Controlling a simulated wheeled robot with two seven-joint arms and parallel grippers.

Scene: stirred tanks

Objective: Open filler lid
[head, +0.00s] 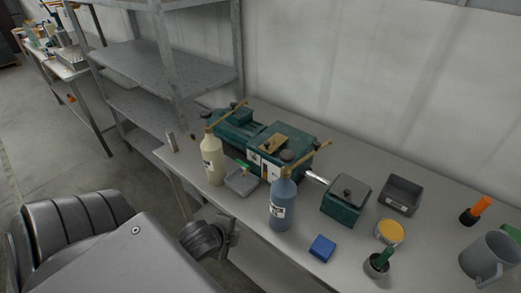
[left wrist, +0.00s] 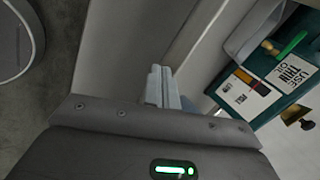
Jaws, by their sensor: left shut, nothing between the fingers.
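A dark green machine (head: 235,128) stands along the back of the bench, with a brass-coloured flat plate (head: 270,139) on top and dark knobs. A green box (head: 343,206) with a grey lid and black knob (head: 347,191) sits to its right, lid down. I cannot tell which part is the filler lid. In the left wrist view, a green front (left wrist: 270,62) with a "use thin oil" label (left wrist: 293,72) is at upper right. My left gripper (head: 231,236) is low at the bench's front edge, apart from these; its shut, empty fingers (left wrist: 160,84) show in the wrist view.
A cream bottle (head: 212,162) and a blue bottle (head: 282,208) stand before the machine, with a grey tray (head: 240,184) between them. A blue block (head: 322,248), yellow-topped tin (head: 390,232), grey bin (head: 401,193) and grey mug (head: 489,257) occupy the right. Shelving (head: 150,60) stands left.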

